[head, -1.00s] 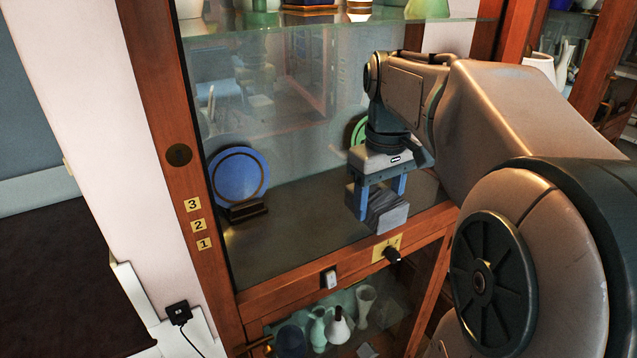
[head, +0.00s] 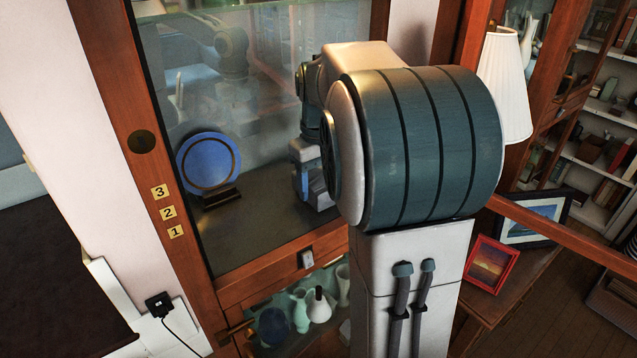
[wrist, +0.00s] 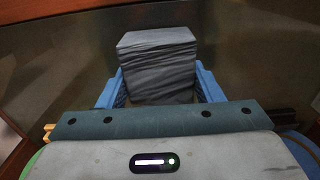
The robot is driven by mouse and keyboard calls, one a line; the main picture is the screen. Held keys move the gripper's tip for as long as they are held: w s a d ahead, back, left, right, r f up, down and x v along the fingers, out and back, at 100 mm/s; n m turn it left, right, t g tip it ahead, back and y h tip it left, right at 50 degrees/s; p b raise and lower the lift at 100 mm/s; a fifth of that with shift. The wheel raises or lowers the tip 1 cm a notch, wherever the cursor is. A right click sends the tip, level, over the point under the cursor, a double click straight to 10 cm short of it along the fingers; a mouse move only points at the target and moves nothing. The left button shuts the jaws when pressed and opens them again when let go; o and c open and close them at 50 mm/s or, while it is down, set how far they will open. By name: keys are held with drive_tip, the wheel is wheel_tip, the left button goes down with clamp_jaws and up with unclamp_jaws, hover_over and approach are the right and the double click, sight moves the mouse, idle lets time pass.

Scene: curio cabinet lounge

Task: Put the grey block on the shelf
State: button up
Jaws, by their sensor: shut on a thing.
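The grey block (wrist: 158,65) is layered like slate and sits between the blue fingers of my gripper (wrist: 160,92) in the wrist view. My gripper is shut on it. In the head view my gripper (head: 308,182) is inside the cabinet, low over the dark grey shelf (head: 245,238), right of the blue plate. My own arm covers much of it there, and the block cannot be made out. Whether the block touches the shelf, I cannot tell.
The blue plate (head: 209,163) stands upright on a dark stand at the shelf's left. The wooden cabinet post (head: 140,130) borders the opening on the left. Vases (head: 318,305) fill the compartment below. A lamp (head: 505,85) and framed pictures (head: 490,264) stand to the right.

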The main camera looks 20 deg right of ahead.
sight(318, 179)
drive_tip(key=shift+w+f, duration=0.15)
drive_tip(key=shift+f, duration=0.1)
drive_tip(key=o, duration=1.2)
drive_tip(key=shift+c, duration=0.2)
drive_tip(key=shift+r+p, duration=0.6)
drive_tip(key=shift+r, duration=3.3)
